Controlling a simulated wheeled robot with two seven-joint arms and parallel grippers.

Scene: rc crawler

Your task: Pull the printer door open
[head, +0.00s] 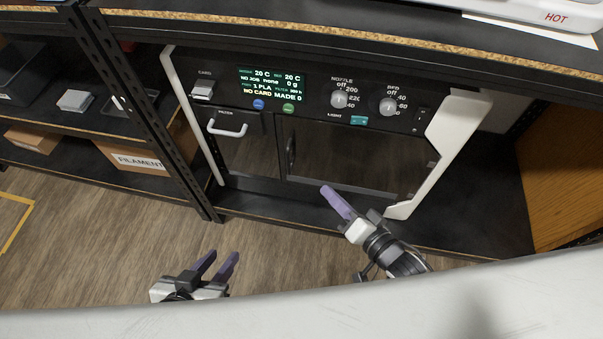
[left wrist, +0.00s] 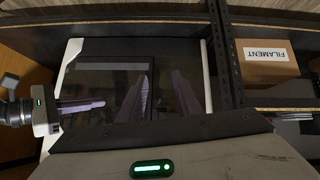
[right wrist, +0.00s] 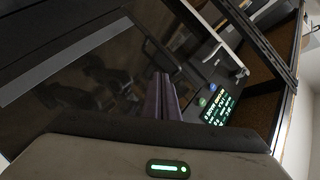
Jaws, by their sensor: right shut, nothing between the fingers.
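The printer (head: 433,140) has a white and black body and sits in the shelf bay. Its dark glass door (head: 365,172) appears shut, with a black upright handle (head: 291,155) at its left side; the door also fills much of the right wrist view (right wrist: 85,85). My right gripper (head: 326,188) is shut and empty, in front of the door's lower edge, right of and below the handle. My left gripper (head: 221,257) is open and empty, lower and further left, away from the printer. Its parted fingers show in the left wrist view (left wrist: 160,85).
A filter compartment with a white handle (head: 228,129) is left of the door. The control panel (head: 272,90) with knobs is above it. A black shelf post (head: 140,120) stands left, with a filament box (head: 138,158) beyond. The floor (head: 110,245) is open.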

